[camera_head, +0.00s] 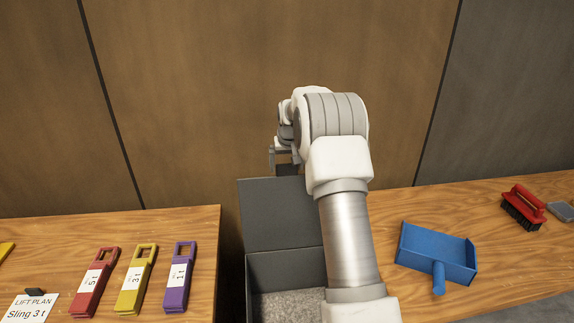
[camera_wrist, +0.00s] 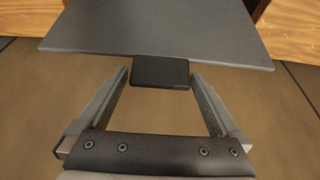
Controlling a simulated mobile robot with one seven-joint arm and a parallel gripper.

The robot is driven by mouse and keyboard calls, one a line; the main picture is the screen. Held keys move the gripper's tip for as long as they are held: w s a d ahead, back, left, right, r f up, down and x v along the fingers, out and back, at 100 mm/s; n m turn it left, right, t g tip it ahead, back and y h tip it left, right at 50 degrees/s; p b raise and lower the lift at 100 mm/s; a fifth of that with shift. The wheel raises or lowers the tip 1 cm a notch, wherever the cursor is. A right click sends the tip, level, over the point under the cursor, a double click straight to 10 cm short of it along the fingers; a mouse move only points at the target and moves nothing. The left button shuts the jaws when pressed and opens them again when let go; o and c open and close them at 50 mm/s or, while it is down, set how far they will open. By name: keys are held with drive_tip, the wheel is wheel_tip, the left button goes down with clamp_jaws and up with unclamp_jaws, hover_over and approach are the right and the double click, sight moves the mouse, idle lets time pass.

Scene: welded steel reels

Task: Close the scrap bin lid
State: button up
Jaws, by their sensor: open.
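The scrap bin (camera_head: 285,268) stands in the gap between two wooden bench tops. Its dark grey lid (camera_head: 277,214) stands raised at the back, so the bin is open and grey scrap (camera_head: 290,306) shows inside. In the wrist view the lid (camera_wrist: 160,28) spans the top, with a black tab (camera_wrist: 160,72) on its edge. My gripper (camera_wrist: 158,74) is open, with one finger on each side of the tab and gaps visible beside it. In the head view my gripper (camera_head: 284,163) is at the lid's top edge, partly hidden by my arm.
A blue dustpan (camera_head: 436,252) and red brush (camera_head: 524,206) lie on the right bench. A brown wall (camera_head: 200,80) rises close behind.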

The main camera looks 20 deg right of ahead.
clamp_jaws()
idle(0.5)
